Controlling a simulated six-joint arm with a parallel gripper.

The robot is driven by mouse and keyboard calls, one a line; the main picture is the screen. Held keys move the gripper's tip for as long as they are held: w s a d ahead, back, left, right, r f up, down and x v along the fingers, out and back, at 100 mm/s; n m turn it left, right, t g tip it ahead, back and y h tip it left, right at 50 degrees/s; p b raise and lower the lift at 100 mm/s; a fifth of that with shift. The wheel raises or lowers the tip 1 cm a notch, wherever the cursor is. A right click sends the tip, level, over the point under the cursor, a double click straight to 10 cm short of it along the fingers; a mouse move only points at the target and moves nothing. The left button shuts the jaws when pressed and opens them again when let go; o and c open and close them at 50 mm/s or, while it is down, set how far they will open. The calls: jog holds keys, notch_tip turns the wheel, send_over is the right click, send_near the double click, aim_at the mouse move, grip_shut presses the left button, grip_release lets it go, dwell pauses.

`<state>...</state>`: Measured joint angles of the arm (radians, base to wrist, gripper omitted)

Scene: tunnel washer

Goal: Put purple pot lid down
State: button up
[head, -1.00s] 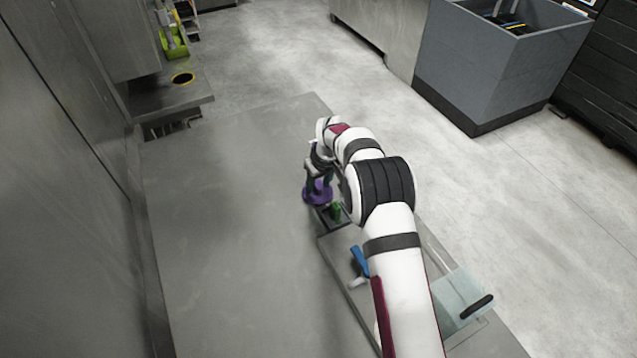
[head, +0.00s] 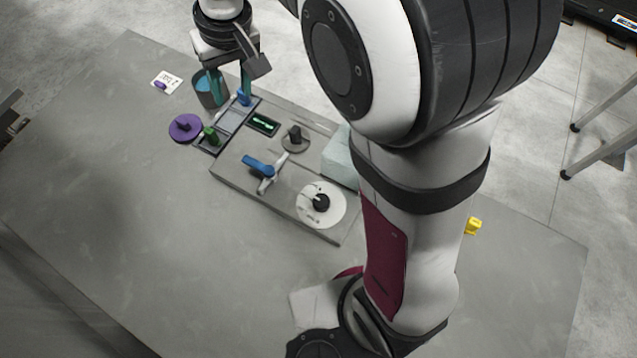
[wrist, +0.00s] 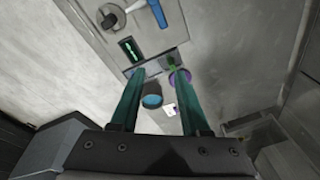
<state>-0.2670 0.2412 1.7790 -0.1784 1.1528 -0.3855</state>
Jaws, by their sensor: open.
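The purple pot lid (head: 186,128), a round disc with a dark knob, lies on the table just left of the panel's far end. In the wrist view the lid (wrist: 186,77) shows beside one fingertip, partly hidden by it. My gripper (head: 230,85) is open, with two teal fingers apart and nothing between them. It is above the table, up and to the right of the lid in the head view, and apart from it. The wrist view also shows the spread fingers of my gripper (wrist: 159,73). A grey pot (head: 208,96) with a teal inside stands near the left finger.
A panel (head: 240,184) carries a blue-handled valve (head: 259,167), a black knob on a white dial (head: 321,204), and a small display (head: 263,123). A green knob (head: 210,138) stands beside the lid. A white card (head: 167,82) lies beyond. The table's left is clear.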

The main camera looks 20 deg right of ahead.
jog(key=s+d+m, duration=0.4)
jog(key=s, duration=0.8)
jog(key=s+d+f+m+g, duration=0.1)
jog(key=s+d+m, duration=0.3)
jog(key=s, duration=0.9)
jog(key=shift+d+m, duration=0.4)
jog(key=shift+d, duration=0.35)
